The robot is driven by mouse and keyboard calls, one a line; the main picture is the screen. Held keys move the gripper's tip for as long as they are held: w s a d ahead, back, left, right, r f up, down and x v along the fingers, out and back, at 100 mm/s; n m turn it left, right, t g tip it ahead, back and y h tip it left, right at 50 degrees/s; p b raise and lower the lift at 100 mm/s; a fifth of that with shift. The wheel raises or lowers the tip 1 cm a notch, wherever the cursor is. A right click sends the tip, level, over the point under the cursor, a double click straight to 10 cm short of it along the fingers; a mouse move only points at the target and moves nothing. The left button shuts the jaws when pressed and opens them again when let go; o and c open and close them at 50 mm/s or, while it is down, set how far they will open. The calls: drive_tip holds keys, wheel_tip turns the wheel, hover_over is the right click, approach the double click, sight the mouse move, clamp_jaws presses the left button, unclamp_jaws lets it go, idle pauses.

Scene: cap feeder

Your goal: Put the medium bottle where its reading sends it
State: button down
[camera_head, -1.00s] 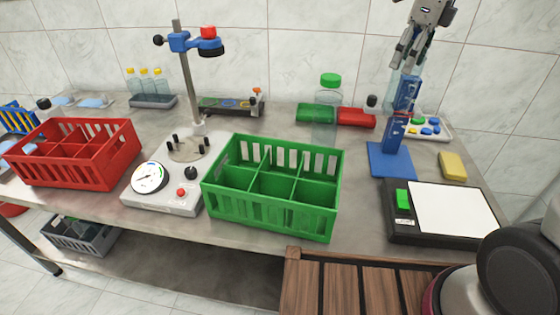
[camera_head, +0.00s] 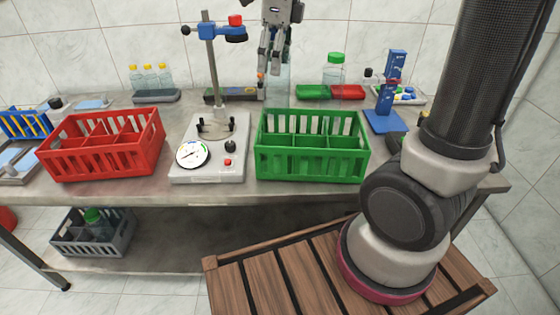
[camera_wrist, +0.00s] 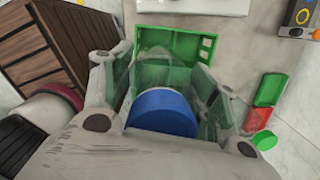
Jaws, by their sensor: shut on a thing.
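The tester (camera_head: 208,165), with a dial (camera_head: 193,154) and a clamp post, stands left of the green crate (camera_head: 312,165). The dial's reading is too small to make out. The red crate (camera_head: 100,163) stands further left. Both crates have empty-looking compartments. Another clear bottle (camera_head: 334,73) with a green cap stands at the back.
Several yellow-capped bottles (camera_head: 151,77) stand at the back left. A green pad (camera_head: 312,93) and a red pad (camera_head: 347,92) lie behind the green crate. A blue stand (camera_head: 385,113) is at right. A grey crate (camera_head: 92,240) is on the lower shelf. My arm covers the bench's right end.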

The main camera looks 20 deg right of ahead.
sight(273, 109)
drive_tip(key=f, duration=1.3)
drive_tip(key=shift+a, duration=0.25)
drive_tip(key=shift+f, duration=2.65)
drive_tip(key=shift+c, duration=2.1)
unclamp_jaws()
